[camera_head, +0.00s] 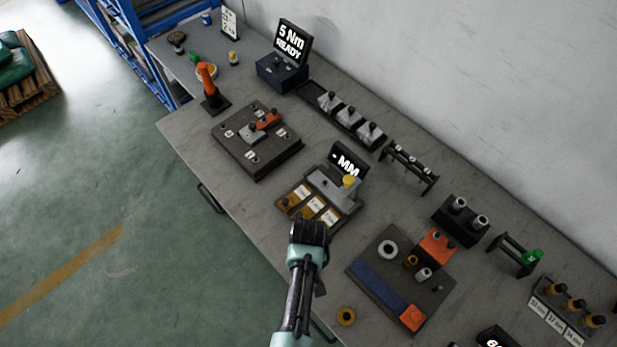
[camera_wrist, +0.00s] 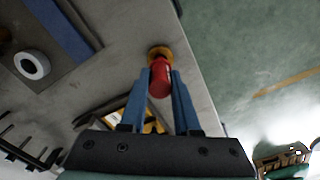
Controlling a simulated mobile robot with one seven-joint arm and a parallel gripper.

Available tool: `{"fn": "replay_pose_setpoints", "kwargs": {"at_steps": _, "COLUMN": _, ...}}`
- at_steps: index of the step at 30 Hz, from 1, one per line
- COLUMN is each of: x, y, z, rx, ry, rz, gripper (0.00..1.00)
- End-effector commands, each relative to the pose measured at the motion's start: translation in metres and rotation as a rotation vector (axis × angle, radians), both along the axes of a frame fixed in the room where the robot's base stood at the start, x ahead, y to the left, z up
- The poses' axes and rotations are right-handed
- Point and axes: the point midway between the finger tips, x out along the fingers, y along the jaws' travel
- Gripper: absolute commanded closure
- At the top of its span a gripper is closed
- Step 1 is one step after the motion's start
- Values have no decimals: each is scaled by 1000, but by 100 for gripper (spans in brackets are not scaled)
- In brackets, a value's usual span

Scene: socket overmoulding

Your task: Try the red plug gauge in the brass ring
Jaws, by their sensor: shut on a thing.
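In the wrist view, my gripper (camera_wrist: 162,72) is shut on the red plug gauge (camera_wrist: 160,82), held between the blue fingers. The brass ring (camera_wrist: 158,51) lies just beyond the gauge's end, and the gauge overlaps its near edge in this view. I cannot tell whether the gauge is above the ring or touching it. In the head view, the brass ring (camera_head: 346,316) lies on the bench near its front edge, right of my arm. The red gauge and fingers are hidden there.
A dark board (camera_head: 373,262) with a blue strip, a white ring and orange blocks stands right of my arm. A tray unit (camera_head: 283,203) with a display is behind my wrist. A rack with a green-ended gauge (camera_head: 532,256) stands further right. The bench front edge is close.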

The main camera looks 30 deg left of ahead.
Motion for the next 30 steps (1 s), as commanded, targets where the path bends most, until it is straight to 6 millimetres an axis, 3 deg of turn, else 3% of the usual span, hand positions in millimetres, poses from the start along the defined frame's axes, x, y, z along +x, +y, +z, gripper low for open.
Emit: {"fn": "replay_pose_setpoints", "kwargs": {"at_steps": 30, "x": 0, "y": 0, "z": 8, "rx": 0, "ry": 0, "rz": 0, "gripper": 100}}
